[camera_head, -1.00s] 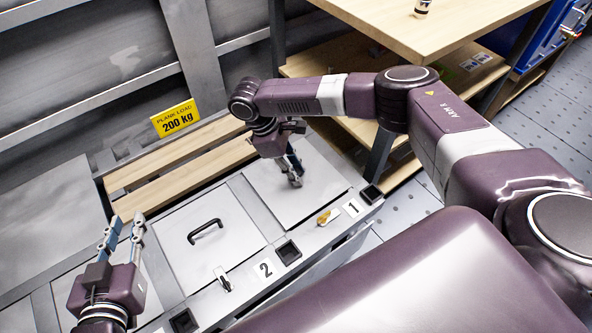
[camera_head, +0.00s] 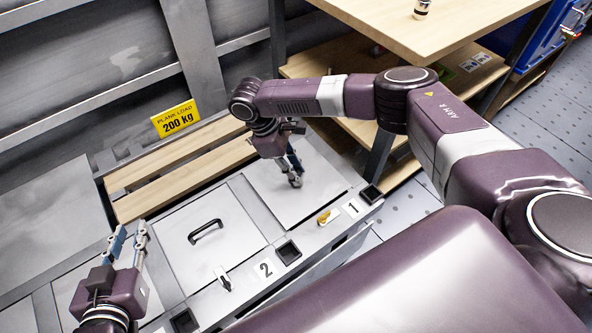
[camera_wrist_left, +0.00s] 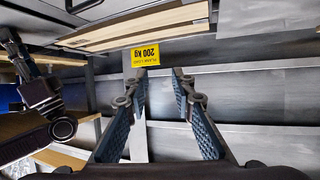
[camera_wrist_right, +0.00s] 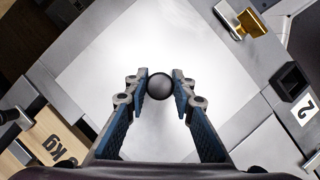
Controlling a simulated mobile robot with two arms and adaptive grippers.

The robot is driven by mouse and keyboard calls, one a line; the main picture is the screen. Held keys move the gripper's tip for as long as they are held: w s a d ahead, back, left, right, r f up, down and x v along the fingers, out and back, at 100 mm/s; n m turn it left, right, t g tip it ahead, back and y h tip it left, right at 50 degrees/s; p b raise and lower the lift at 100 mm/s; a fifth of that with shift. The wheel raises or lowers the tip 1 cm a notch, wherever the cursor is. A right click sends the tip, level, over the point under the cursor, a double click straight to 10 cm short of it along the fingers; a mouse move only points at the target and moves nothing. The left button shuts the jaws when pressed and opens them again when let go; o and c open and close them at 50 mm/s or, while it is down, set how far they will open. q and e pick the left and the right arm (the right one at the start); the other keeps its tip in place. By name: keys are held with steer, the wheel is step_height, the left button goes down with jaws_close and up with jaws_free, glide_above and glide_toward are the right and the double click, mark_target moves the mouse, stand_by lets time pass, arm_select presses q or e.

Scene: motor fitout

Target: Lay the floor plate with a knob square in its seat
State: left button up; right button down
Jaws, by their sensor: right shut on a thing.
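The floor plate with a knob (camera_head: 292,196) is a light grey square panel in the bay marked 1, right of the plate with a bar handle. In the head view it lies about level with its surround, though I cannot tell whether every edge is down. Its round black knob (camera_wrist_right: 160,87) sits between the fingertips of my right gripper (camera_wrist_right: 160,88) in the right wrist view. That gripper, shut on the knob, is above the plate in the head view (camera_head: 294,180) and hides the knob there. My left gripper (camera_head: 130,243) is open and empty over the left end of the bench.
A plate with a black bar handle (camera_head: 206,231) lies in bay 2. A yellow latch (camera_head: 328,216) and a pale latch (camera_head: 222,279) sit on the front rail, with square sockets nearby. Wooden planks (camera_head: 180,182) lie behind. A wooden table (camera_head: 420,30) stands at the back right.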

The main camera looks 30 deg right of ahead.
arm_select(q)
steer(key=shift+s+a+f+g, duration=0.25)
steer(key=shift+s+f+g, duration=0.15)
steer(key=shift+f, duration=0.15)
steer(key=shift+s+f, duration=0.1)
steer(key=shift+f, duration=0.1)
stand_by(0.3)
steer(key=shift+s+a+f+g+y+p, duration=0.2)
steer(key=shift+s+f+g+y+p, duration=0.1)
steer(key=shift+f, duration=0.1)
steer(key=shift+s+f, duration=0.15)
steer(key=shift+f, duration=0.05)
steer(key=shift+s+a+f+g, duration=0.3)
steer(key=shift+s+f+g, duration=0.3)
steer(key=shift+f, duration=0.05)
stand_by(0.7)
steer(key=shift+s+a+f+g+y+p, duration=0.15)
steer(key=shift+s+a+f+g+p, duration=0.1)
steer(key=shift+s+f+g, duration=0.35)
steer(key=shift+s+a+f+g+y+p, duration=0.15)
steer(key=shift+s+a+f+g+p, duration=0.15)
steer(key=shift+s+f, duration=0.45)
arm_select(e)
steer(key=shift+f, duration=0.6)
stand_by(2.5)
